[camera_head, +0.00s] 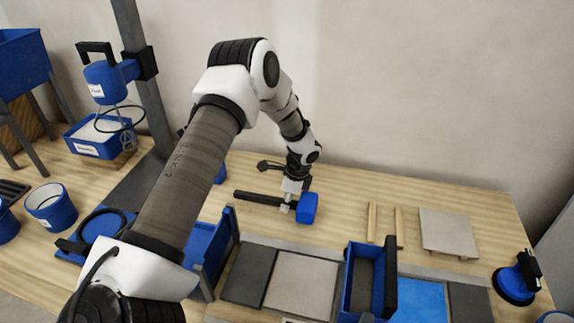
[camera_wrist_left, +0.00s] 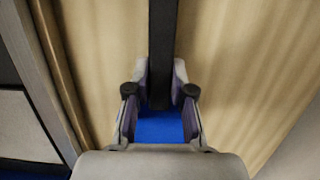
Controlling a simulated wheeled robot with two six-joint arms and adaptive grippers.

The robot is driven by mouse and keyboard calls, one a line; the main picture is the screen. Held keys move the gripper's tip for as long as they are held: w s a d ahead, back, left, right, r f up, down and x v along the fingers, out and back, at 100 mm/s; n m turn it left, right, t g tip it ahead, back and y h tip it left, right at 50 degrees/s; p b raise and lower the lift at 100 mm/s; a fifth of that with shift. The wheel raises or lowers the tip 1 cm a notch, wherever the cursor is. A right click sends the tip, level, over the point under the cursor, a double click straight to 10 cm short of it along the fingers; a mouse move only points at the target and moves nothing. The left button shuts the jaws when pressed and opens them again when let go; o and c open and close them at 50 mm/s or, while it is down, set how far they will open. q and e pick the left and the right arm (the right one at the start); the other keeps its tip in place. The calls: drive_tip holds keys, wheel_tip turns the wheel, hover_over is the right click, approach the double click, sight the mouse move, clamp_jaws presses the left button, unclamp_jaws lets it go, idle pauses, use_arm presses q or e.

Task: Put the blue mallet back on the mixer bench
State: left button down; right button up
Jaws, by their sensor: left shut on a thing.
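The blue mallet has a blue head (camera_head: 307,208) and a long dark handle (camera_head: 258,198), lying roughly level, with the handle pointing left. My left gripper (camera_head: 289,204) is shut on the handle close to the head. In the left wrist view the dark handle (camera_wrist_left: 162,45) runs between the fingers (camera_wrist_left: 160,98), with the blue head (camera_wrist_left: 160,128) below them. The mallet is low over the wooden bench (camera_head: 345,187); I cannot tell if it touches. The mixer (camera_head: 106,80) stands at the upper left on a grey post. My right gripper is not in view.
A blue tray (camera_head: 95,135) sits under the mixer. A blue bucket (camera_head: 51,207) stands at the left. Dark and light tiles (camera_head: 302,284) and a blue open box (camera_head: 362,287) lie in front. Two wooden strips (camera_head: 372,222) and a grey tile (camera_head: 447,232) are right of the mallet.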

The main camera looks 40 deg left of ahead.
use_arm(q)
drive_tip(key=shift+f, duration=0.5)
idle(0.3)
drive_tip(key=c, duration=0.9)
unclamp_jaws()
drive_tip(key=shift+r, duration=0.1)
drive_tip(key=v, duration=1.2)
